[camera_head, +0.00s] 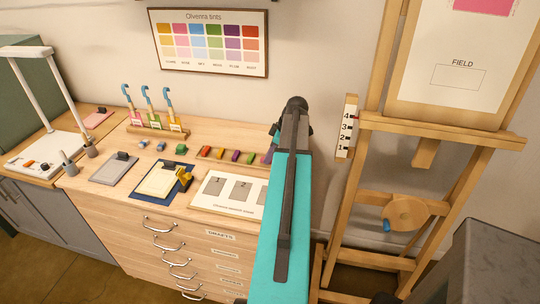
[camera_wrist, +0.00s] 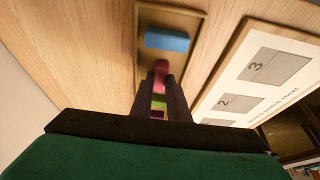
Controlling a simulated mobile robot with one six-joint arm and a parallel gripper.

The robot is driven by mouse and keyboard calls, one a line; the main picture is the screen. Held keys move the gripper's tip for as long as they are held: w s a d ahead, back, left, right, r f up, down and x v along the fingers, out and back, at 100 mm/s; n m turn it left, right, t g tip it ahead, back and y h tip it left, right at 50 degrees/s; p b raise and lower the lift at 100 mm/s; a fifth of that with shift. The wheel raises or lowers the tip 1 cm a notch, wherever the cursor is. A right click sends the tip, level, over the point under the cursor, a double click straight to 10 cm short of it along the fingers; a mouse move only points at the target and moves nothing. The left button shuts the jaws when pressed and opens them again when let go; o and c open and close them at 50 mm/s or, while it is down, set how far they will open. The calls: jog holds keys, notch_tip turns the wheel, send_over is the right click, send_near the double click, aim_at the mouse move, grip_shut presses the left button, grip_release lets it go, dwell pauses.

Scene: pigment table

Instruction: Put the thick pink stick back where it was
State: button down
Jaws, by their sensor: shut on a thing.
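The pink stick (camera_wrist: 161,72) is between the fingertips of my gripper (camera_wrist: 162,80) in the wrist view. My gripper is shut on it. The stick is over the wooden stick tray (camera_wrist: 190,18), between a blue stick (camera_wrist: 166,40) and a green one (camera_wrist: 158,101). I cannot tell whether it touches the tray floor. In the head view my arm hides the gripper tips and the held stick; the tray's left part (camera_head: 229,163) shows beside my arm.
Red (camera_head: 205,151), yellow and purple sticks lie in the tray. A white numbered board (camera_head: 228,207) is in front of it. An easel (camera_head: 440,125) stands right of the table. A rack of hooked tools (camera_head: 150,130) stands left of the tray.

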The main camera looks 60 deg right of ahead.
jog(key=shift+f, duration=0.1)
jog(key=c, duration=1.7)
grip_release()
jog(key=shift+r, duration=0.2)
jog(key=shift+b+v, duration=1.4)
jog(key=shift+v, duration=4.5)
